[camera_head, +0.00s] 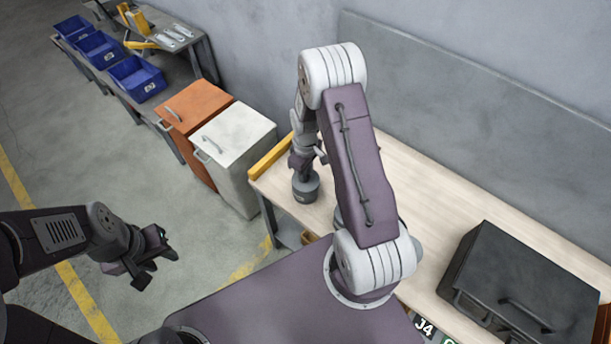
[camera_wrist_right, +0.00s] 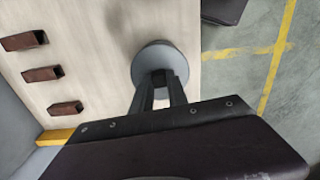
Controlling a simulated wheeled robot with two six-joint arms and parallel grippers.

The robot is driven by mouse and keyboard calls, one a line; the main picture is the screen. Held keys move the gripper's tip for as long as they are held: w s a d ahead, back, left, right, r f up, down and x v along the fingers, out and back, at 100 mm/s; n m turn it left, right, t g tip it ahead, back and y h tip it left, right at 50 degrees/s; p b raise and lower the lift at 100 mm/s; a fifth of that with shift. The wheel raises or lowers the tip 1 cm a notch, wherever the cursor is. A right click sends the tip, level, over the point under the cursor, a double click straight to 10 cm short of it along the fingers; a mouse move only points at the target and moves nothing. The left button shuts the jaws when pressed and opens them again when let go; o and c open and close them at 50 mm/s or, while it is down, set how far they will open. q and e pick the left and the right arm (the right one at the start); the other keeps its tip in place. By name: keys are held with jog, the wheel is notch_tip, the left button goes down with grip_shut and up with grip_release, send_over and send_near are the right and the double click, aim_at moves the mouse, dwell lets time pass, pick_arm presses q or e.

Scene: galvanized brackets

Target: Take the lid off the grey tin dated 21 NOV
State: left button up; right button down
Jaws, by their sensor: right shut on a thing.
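The grey tin (camera_head: 305,189) is a small round can on the wooden table near its left end, with a small pale label on its side. The date is too small to read. In the right wrist view its round grey top (camera_wrist_right: 160,55) shows beneath the fingers. My right gripper (camera_head: 303,162) is above the tin and shut on the middle of its lid; its fingers (camera_wrist_right: 159,88) hide the grip point. I see no clear gap between lid and tin. My left gripper (camera_head: 142,268) is open and empty over the floor, left of the table.
Three brown hollow pieces (camera_wrist_right: 42,74) lie on the table beside the tin. A yellow strip (camera_head: 270,158) edges the table's end. A black box with a handle (camera_head: 520,285) stands at the right. White (camera_head: 235,145) and orange (camera_head: 192,105) cabinets and blue bins (camera_head: 137,80) are beyond.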

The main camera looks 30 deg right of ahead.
notch_tip(320, 180, up, 3)
jog(key=shift+w+f+b, duration=0.1)
jog(key=shift+b, duration=0.2)
jog(key=s+d+r+b, duration=0.1)
jog(key=s+d+r, duration=0.2)
jog(key=s+r, duration=0.4)
jog(key=s, duration=0.4)
jog(key=shift+s+d+r, duration=0.2)
jog(key=shift+d, duration=0.15)
